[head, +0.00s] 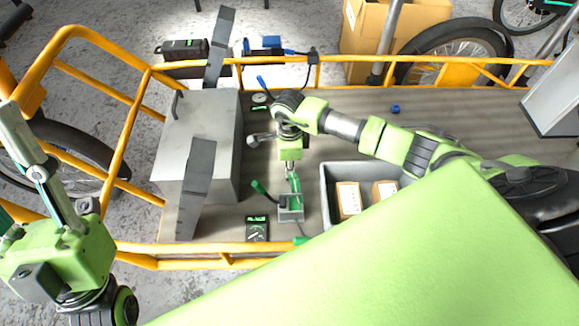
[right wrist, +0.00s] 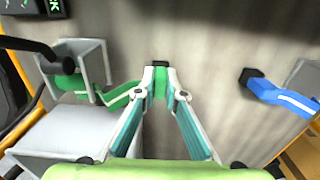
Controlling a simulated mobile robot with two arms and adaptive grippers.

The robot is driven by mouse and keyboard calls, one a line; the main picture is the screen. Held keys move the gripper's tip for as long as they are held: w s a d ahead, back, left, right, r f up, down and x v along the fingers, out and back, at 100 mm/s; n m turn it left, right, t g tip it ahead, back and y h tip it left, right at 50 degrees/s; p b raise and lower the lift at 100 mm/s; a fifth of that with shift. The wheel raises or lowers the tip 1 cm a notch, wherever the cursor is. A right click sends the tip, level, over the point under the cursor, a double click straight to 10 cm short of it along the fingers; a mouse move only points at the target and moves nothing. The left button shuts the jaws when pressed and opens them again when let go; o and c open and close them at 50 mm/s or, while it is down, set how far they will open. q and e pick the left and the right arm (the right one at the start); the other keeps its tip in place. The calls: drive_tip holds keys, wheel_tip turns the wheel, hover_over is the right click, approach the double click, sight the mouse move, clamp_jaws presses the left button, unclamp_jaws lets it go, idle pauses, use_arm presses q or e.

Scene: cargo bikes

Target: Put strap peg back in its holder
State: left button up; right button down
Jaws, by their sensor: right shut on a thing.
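My right gripper (head: 292,174) points down over the cargo deck. In the right wrist view its fingertips (right wrist: 160,78) are closed on the green strap peg (right wrist: 122,95). The peg has a pale stripe and a bend, and runs left toward a small grey open holder (right wrist: 95,58). In the head view the holder (head: 290,213) is just in front of the gripper, with the green peg (head: 294,186) between them. I cannot tell how far the peg is inside the holder. My left gripper (head: 14,165) is at the left edge, open and empty, away from the deck.
A grey box (head: 200,130) stands left on the deck. A grey bin (head: 328,190) with small cartons is right of the holder. A meter (head: 257,228) sits nearby. Yellow rails (head: 190,248) edge the deck.

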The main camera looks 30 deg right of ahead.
drive_tip(key=c, duration=2)
unclamp_jaws()
wheel_tip(320, 180, up, 12)
